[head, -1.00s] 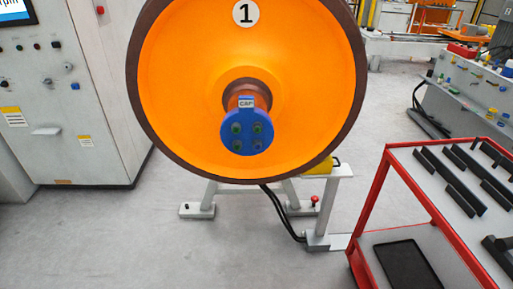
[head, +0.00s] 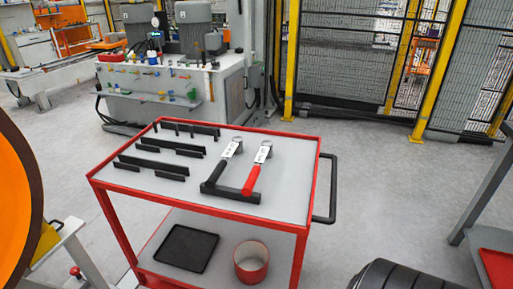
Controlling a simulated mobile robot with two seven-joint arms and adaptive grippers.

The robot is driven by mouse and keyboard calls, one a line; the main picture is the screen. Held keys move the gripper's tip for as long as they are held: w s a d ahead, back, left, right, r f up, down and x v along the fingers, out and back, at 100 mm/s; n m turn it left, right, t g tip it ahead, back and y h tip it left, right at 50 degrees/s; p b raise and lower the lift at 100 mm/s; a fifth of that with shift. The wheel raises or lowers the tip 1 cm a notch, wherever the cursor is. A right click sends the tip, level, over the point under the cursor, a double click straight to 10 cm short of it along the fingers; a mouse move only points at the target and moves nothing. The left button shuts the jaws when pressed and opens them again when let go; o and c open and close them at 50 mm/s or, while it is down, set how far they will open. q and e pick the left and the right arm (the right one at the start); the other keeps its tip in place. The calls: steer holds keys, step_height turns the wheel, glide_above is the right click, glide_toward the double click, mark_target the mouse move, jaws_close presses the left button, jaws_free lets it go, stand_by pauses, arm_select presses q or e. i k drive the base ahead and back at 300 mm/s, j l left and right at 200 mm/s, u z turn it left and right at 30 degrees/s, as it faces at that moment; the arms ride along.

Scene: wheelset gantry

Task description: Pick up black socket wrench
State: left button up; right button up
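A black-handled tool (head: 218,170), which looks like the black socket wrench, lies on the top of a red-framed cart (head: 290,168). It has a white label and a ring-like end pointing away from me. A similar tool with a red handle (head: 251,180) lies just to its right. The near ends of both handles meet a black bar-shaped rest (head: 228,194). Neither of my grippers shows in the head view.
Several black slotted bars (head: 152,166) lie on the cart's left half. Its lower shelf holds a black tray (head: 186,248) and a red-rimmed cup (head: 251,262). A black handle (head: 331,188) juts from the cart's right side. The orange wheel (head: 15,205) stands at the left edge.

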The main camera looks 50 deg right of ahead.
mark_target(236, 146)
steer(key=z, duration=1.3)
